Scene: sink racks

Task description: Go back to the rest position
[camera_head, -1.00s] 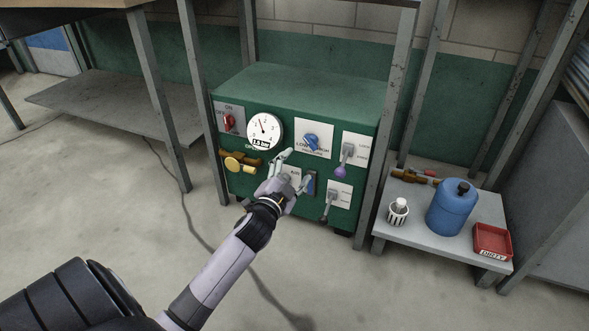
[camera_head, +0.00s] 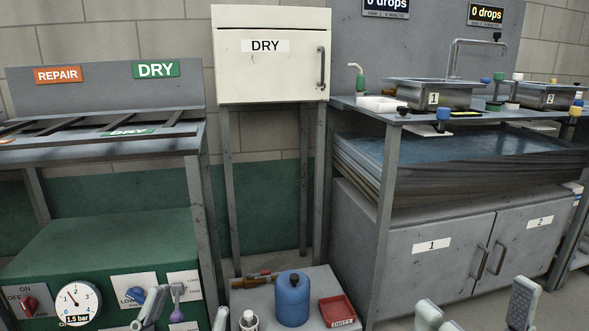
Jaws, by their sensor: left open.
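My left gripper (camera_head: 185,312) shows at the bottom edge, left of centre. Its two pale fingers are apart with nothing between them, in front of the lower right of the green panel box (camera_head: 110,238). My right gripper (camera_head: 476,308) shows at the bottom right. Its two grey fingers are wide apart and empty, in front of the grey cabinet (camera_head: 425,262). Both wrists and arms are below the picture.
A low stand (camera_head: 262,300) holds a blue canister (camera_head: 293,298) and a red tray (camera_head: 338,311). A white DRY cabinet (camera_head: 270,75) stands behind. The sink counter (camera_head: 365,116) is at right, a rack table (camera_head: 100,150) at left.

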